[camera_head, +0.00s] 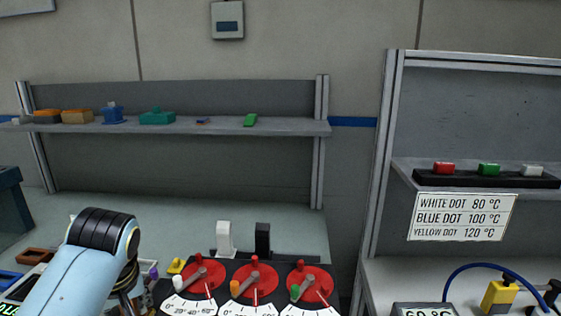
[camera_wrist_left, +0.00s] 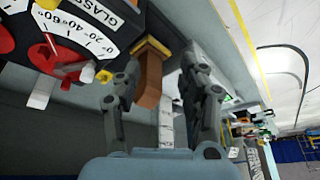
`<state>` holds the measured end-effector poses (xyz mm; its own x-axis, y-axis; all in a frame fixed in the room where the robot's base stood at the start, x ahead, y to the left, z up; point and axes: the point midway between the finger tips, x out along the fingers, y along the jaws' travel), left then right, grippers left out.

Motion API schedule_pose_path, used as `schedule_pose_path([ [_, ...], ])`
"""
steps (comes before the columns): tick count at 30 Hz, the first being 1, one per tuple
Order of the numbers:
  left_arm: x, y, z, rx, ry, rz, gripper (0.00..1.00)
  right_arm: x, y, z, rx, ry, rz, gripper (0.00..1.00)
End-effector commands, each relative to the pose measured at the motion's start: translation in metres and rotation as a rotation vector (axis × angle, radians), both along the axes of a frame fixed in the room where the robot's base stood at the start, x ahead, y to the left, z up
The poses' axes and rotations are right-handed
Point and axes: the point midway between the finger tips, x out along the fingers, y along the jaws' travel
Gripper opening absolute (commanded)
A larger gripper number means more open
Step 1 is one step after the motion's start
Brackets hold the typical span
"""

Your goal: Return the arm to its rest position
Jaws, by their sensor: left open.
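My left arm (camera_head: 85,265) comes in at the lower left of the head view, over the bench beside the dial panel. Its gripper is mostly hidden behind the arm there. In the left wrist view my left gripper (camera_wrist_left: 160,70) has its two fingers spread apart. A brown-orange block with a yellow end (camera_wrist_left: 150,75) shows between the fingers in that picture; I cannot tell its distance, and neither finger visibly closes on it. My right arm and gripper are not in view.
The panel has red dials (camera_head: 255,279), a white switch (camera_head: 225,238) and a black switch (camera_head: 262,238). A shelf (camera_head: 215,127) with coloured pieces stands behind. A right-hand rack holds a temperature sign (camera_head: 462,217). The bench behind the panel (camera_head: 160,218) is clear.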

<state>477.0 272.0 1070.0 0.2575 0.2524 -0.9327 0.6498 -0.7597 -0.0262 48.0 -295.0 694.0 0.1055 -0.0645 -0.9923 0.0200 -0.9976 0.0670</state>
Motion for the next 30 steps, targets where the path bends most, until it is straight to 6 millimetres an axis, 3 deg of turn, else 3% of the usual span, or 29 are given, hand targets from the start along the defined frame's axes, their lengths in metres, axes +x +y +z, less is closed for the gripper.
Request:
schedule_pose_path([
  [8, -0.078, 0.014, -0.007, 0.016, 0.035, -0.199, 0.41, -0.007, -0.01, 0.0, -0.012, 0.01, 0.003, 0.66],
  [18, -0.173, 0.014, 0.014, 0.039, 0.066, -0.507, 0.41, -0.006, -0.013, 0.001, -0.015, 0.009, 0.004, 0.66],
  [28, -0.24, 0.001, 0.049, 0.053, 0.077, -0.77, 0.41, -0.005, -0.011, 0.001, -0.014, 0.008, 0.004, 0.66],
  [30, -0.237, 0.002, 0.028, 0.05, 0.083, -0.774, 0.41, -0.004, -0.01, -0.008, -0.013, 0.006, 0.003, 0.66],
])
